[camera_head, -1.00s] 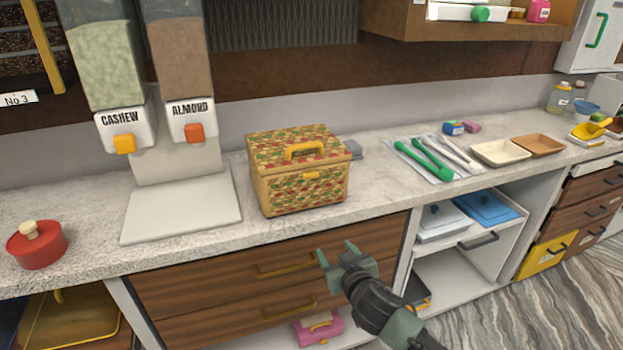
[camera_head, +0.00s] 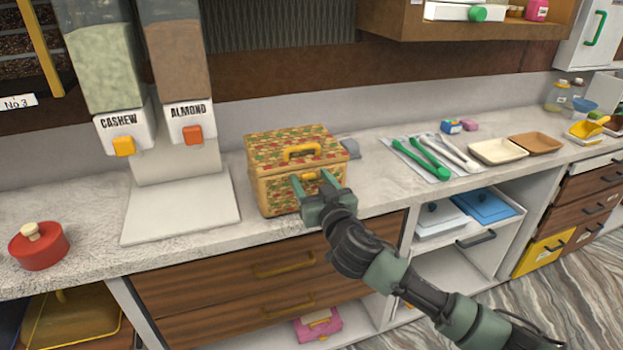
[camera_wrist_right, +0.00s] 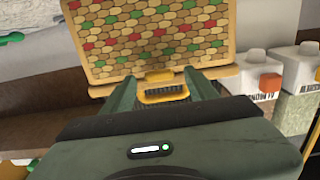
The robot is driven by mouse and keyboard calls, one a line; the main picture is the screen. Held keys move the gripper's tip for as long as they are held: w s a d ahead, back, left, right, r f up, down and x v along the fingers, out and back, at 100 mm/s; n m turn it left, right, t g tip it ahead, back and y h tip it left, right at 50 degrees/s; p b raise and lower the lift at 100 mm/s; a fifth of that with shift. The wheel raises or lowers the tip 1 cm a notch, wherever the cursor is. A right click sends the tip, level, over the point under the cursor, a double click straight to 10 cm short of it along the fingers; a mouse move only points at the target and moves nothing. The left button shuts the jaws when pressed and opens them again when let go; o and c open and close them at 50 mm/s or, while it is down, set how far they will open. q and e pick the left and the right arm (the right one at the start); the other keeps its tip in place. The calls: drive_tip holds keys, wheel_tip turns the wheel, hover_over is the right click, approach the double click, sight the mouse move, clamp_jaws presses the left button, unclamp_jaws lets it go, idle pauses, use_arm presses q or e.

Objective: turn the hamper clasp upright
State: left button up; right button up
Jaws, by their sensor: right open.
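The hamper (camera_head: 275,185) is a closed box with a red, green and tan pattern and a yellow lid handle (camera_head: 301,151). It stands on the counter right of the dispensers. Its yellow clasp (camera_head: 311,176) is on the front face, just under the lid; it also shows in the right wrist view (camera_wrist_right: 162,94), lying between the fingers. My right gripper (camera_head: 311,183) is open at the hamper's front, its fingers on either side of the clasp. I cannot tell whether they touch it. My left gripper is not in view.
The cashew and almond dispensers (camera_head: 165,125) stand on the left with a white base plate (camera_head: 180,212). A red lidded pot (camera_head: 38,246) is at the far left. Green tongs (camera_head: 420,158) and shallow trays (camera_head: 498,151) lie to the right. Drawers (camera_head: 240,278) are below the counter.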

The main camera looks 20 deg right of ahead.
clamp_jaws()
drive_tip(key=shift+n, duration=0.4)
drive_tip(key=n+p, duration=0.1)
drive_tip(key=n, duration=0.2)
drive_tip(key=shift+a+n+p, duration=0.1)
drive_tip(key=shift+n+p, duration=0.2)
drive_tip(key=shift+p, duration=0.05)
drive_tip(key=n+p, duration=0.1)
drive_tip(key=n, duration=0.3)
drive_tip(key=shift+n+p, duration=0.3)
drive_tip(key=shift+p, duration=0.05)
drive_tip(key=n+p, duration=0.2)
drive_tip(key=n, duration=0.3)
drive_tip(key=shift+a, duration=0.1)
drive_tip(key=shift+f+n+p, duration=0.2)
drive_tip(key=shift+n+p, duration=0.55)
drive_tip(key=shift+n, duration=1.35)
